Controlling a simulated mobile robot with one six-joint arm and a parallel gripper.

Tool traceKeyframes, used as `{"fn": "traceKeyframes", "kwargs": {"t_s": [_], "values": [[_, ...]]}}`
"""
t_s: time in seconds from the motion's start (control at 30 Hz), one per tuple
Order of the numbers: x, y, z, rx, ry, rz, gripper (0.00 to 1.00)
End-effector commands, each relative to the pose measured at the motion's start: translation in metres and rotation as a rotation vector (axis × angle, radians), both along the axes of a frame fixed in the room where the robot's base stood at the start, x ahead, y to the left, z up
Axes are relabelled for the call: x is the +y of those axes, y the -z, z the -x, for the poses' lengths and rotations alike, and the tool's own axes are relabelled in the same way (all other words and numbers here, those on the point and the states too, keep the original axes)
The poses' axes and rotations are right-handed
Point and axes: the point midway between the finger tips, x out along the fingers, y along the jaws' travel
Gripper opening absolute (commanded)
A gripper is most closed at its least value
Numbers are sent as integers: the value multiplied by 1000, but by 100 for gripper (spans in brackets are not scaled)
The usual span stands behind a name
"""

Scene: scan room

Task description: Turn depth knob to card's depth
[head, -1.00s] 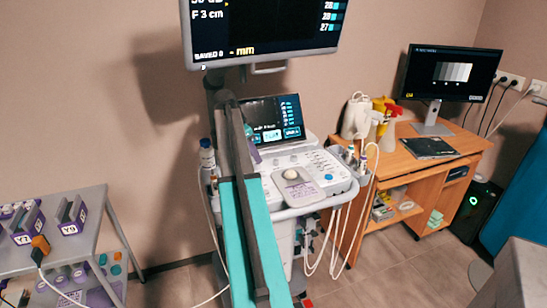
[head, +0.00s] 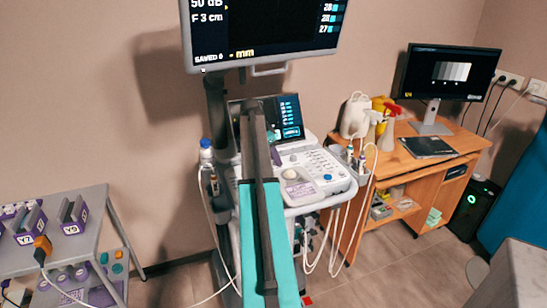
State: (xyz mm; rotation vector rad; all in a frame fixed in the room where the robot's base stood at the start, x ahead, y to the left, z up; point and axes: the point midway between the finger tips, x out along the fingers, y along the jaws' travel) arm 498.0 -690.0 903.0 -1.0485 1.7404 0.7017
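The ultrasound console (head: 325,165) stands in the middle with keys, a round trackball-like part (head: 290,174) and a blue round control (head: 328,177). I cannot tell which control is the depth knob. A pale card-like patch with purple print (head: 301,192) lies on the console's front; its text is too small to read. The large monitor (head: 262,30) above shows "50 dB", "F 3 cm", "SAVED 0" and "-- mm". My teal and dark arm reaches over the console's left part. My gripper is mostly hidden behind it; small teal and purple parts show beside the arm's far end.
A grey rack table (head: 75,225) with purple holders stands at left. A wooden desk (head: 420,160) with a monitor (head: 447,75), spray bottles and a dark booklet (head: 428,147) stands at right. Cables hang at the console's front right. The floor before the desk is clear.

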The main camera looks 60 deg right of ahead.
Motion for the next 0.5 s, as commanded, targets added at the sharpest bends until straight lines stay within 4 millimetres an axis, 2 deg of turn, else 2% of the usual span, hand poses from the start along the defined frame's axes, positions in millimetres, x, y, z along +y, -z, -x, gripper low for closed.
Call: {"fn": "traceKeyframes", "kwargs": {"t_s": [0.33,0.5], "values": [[-1,2,0,-1,0,0,39],[0,2,0,0,-1,0,12]]}}
